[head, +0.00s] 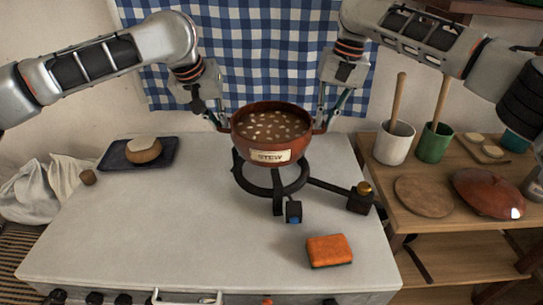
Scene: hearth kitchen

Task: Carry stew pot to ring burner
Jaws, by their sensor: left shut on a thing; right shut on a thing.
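The stew pot (270,146) is reddish brown, full of brown stew with pale pieces, and has a "STEW" label on its front. It looks upright. The black ring burner (261,188) is on the white worktop, with the pot directly over it in the picture. I cannot tell whether the pot touches the ring. My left gripper (223,124) is shut on the pot's left handle. My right gripper (318,126) is shut on its right handle. The fingertips and handles are small and partly hidden.
An orange sponge (329,251) lies in front of the burner. A dark tray (113,160) with a round brown item is at the left. The wooden side table (380,178) at the right holds a white crock (393,146), a green crock (434,147) and a red-brown lid (487,192). The front left worktop is clear.

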